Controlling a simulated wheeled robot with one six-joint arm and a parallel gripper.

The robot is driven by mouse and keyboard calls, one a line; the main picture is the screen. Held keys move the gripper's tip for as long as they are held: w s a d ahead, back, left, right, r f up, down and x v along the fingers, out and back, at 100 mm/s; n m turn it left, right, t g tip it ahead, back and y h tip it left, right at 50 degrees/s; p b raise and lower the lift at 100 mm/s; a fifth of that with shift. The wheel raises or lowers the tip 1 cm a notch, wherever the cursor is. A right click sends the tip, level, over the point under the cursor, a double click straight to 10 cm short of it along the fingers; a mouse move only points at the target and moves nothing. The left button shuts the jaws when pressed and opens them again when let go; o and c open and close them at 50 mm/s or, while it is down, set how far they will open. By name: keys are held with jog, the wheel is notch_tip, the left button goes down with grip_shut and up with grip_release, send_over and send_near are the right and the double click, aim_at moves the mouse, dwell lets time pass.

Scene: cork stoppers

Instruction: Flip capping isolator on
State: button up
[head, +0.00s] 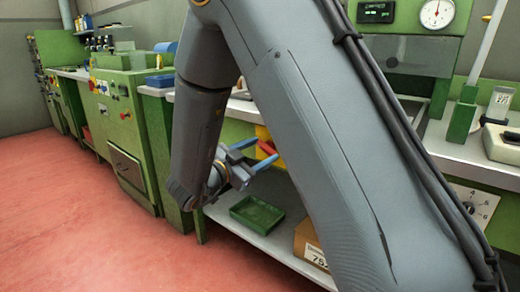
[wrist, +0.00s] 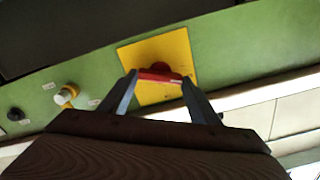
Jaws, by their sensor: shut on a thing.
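The isolator is a red rotary handle (wrist: 158,75) on a square yellow plate (wrist: 184,50), fixed to a green panel. In the wrist view the handle bar lies roughly level across the picture. My gripper (wrist: 159,78) has one finger at each end of the bar and is shut on it. In the head view my gripper (head: 249,154) reaches the red handle (head: 267,147) under the bench edge. The yellow plate (head: 263,133) is partly hidden there by my arm. I cannot read any on or off marking.
A pale knob with a yellow collar (wrist: 66,95) and a black knob (wrist: 16,114) sit left of the isolator. Below it, a shelf holds a green tray (head: 257,214) and a cardboard box (head: 311,244). Red floor (head: 80,220) is clear at left.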

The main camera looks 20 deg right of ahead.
jog(key=m, duration=0.6)
jog(key=shift+f, duration=0.1)
jog(key=m+b, duration=0.1)
jog(key=m, duration=0.5)
jog(key=shift+f+m+b, duration=0.1)
jog(key=shift+m+b, duration=0.25)
jog(key=shift+m, duration=0.05)
jog(key=o, duration=1)
jog(key=shift+o, duration=0.2)
jog(key=shift+s, duration=0.1)
jog(key=p+v, duration=0.1)
jog(key=v, duration=0.6)
jog(key=shift+s+a, duration=0.2)
jog(key=shift+a, duration=0.15)
